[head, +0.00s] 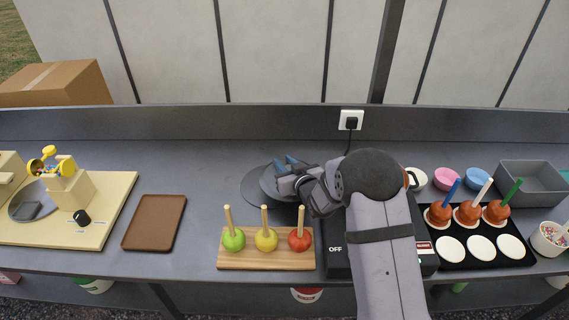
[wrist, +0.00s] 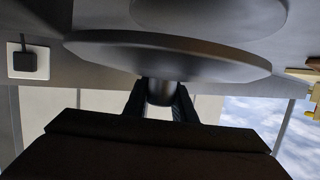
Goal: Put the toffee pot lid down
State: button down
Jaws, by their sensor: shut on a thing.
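The toffee pot lid (head: 268,182) is a dark grey disc at the middle of the counter, partly covered by my gripper (head: 288,164). In the wrist view the lid (wrist: 165,52) spans the top, and my gripper (wrist: 160,97) is shut on its knob (wrist: 160,92). A flat grey round disc (head: 250,190) lies on the counter under and left of the lid. It also shows in the wrist view (wrist: 210,10). The lid looks slightly above this disc, but I cannot tell the exact gap. My arm hides the toffee pot.
A wooden stand (head: 265,259) with apples on sticks is in front of the lid. A black heater (head: 336,262) marked OFF is partly behind my arm. A brown tray (head: 154,222) lies left, with clear counter between it and the disc. A black tray (head: 480,262) holds toffee apples at right.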

jog(key=c, duration=1.5)
grip_release()
jog(key=shift+r, duration=0.15)
jog(key=shift+r+p, duration=0.6)
jog(key=shift+p, duration=0.2)
jog(key=shift+s+d, duration=0.1)
jog(key=shift+s, duration=0.1)
jog(key=shift+b+v, duration=1.3)
jog(key=shift+v, duration=2.2)
